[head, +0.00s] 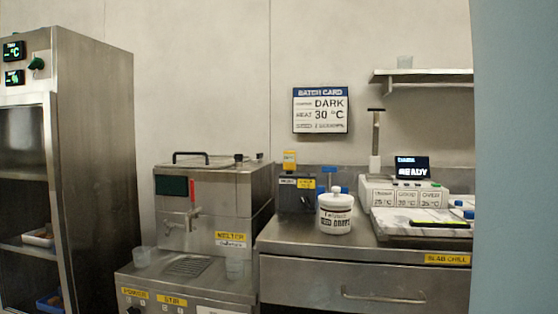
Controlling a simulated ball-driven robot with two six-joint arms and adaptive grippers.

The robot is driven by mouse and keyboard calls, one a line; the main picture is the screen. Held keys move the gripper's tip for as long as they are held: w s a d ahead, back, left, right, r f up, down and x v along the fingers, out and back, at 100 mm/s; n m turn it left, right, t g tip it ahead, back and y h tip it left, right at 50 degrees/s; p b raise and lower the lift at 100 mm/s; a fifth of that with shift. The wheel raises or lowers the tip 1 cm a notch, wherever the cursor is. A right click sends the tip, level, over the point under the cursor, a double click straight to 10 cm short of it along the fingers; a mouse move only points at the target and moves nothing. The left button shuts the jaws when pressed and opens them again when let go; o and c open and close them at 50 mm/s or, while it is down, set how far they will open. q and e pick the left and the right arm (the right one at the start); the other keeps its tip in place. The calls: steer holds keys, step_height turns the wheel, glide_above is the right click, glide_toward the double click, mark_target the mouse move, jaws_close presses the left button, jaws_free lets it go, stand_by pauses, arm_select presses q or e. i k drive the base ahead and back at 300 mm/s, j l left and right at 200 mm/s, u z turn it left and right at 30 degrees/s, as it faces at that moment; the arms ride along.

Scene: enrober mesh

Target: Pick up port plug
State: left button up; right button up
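I cannot pick out a port plug for certain at this distance. Small dark knobs (238,157) stand on top of the steel melter (222,213), but I cannot tell whether one is a plug. A dark box (295,196) with yellow and white labels and a blue-handled item stands on the counter right of the melter. Small blue and white pieces (463,209) lie at the right end of the counter, partly cut off by a blue-grey surface. Neither of my grippers is in view.
A steel cabinet (92,165) stands at the left. A white lidded tub (336,213) and a marble slab (420,222) sit on the steel counter (300,241). A blue-grey surface (515,160) blocks the right side.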

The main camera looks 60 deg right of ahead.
mark_target(238, 157)
steer(key=z, duration=1.6)
